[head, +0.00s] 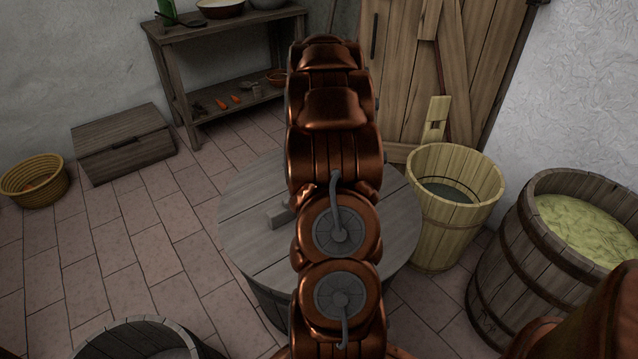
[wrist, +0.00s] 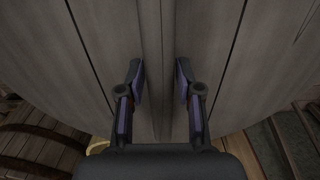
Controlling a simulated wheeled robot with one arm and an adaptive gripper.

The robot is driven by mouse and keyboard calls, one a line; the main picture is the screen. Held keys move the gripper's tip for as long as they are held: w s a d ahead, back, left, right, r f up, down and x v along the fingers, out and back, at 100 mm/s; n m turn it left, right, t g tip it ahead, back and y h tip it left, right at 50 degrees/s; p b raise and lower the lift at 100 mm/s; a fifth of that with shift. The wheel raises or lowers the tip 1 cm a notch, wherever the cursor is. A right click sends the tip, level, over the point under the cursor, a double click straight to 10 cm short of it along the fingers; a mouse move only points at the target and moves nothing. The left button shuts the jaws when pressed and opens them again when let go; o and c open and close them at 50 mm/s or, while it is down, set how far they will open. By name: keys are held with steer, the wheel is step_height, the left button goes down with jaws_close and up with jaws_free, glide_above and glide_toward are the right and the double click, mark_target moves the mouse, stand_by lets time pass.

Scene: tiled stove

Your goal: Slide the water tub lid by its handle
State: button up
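The round grey plank lid (head: 245,195) covers the water tub (head: 268,300) in the middle of the head view. The end of its handle (head: 279,214), a wooden bar, shows just left of my arm; the arm hides the rest. In the wrist view, the lid (wrist: 90,50) fills most of the picture. A narrow bar that looks like the handle (wrist: 168,40) runs between the fingers. My gripper (wrist: 159,75) is open, one finger on each side of this bar, with a gap visible. I cannot tell how far above the lid the fingertips are. The head view hides my gripper.
A pale wooden bucket (head: 455,215) and a large barrel (head: 520,260) stand right of the tub. Another tub (head: 140,335) is at the front left. A low chest (head: 120,145), a basket (head: 35,185) and a shelf table (head: 225,30) stand beyond. Tiled floor is free at left.

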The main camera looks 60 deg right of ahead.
steer(key=o, duration=0.3)
steer(key=shift+o, duration=0.2)
step_height(320, 180, up, 12)
stand_by(0.5)
